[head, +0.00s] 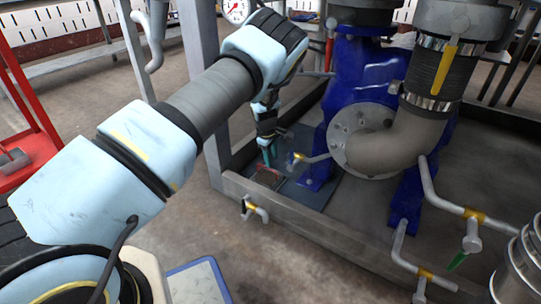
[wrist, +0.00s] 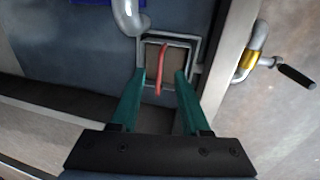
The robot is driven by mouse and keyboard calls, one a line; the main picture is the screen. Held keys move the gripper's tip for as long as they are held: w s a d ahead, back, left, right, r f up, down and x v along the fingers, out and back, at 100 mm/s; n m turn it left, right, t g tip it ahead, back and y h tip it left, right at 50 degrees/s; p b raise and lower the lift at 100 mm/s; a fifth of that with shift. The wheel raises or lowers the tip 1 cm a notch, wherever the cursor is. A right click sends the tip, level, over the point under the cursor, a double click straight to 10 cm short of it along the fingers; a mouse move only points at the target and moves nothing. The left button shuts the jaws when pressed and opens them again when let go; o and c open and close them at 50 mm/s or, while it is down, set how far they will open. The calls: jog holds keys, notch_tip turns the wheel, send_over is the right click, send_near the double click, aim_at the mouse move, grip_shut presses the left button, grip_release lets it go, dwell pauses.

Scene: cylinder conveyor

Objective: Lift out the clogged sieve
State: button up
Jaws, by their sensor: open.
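The sieve (wrist: 152,80) is a brownish square panel in a grey metal frame, set in the dark floor of the metal basin. A red bar handle (wrist: 163,62) stands across its middle. In the head view the sieve (head: 267,179) is small and lies below my gripper (head: 267,160), partly hidden by it. In the wrist view my gripper (wrist: 160,76) is open, with one green finger on each side of the red handle. Gaps show between the handle and both fingers. I cannot tell how far the fingertips are above the sieve.
A blue pump (head: 352,85) with a grey elbow pipe stands just right of the sieve. A pipe end (wrist: 130,18) hangs close by the sieve frame. The basin's raised rim (head: 300,222) runs in front, with a yellow-collared valve (head: 255,210) outside it.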

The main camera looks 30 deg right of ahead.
jog(key=b, duration=0.3)
send_over(269, 178)
jog(key=s, duration=0.2)
jog(key=f, duration=0.5)
jog(key=d+f, duration=0.1)
jog(key=f, duration=0.2)
jog(key=shift+s, duration=0.1)
jog(key=shift+c, duration=0.2)
grip_shut()
dwell(0.6)
dwell(1.4)
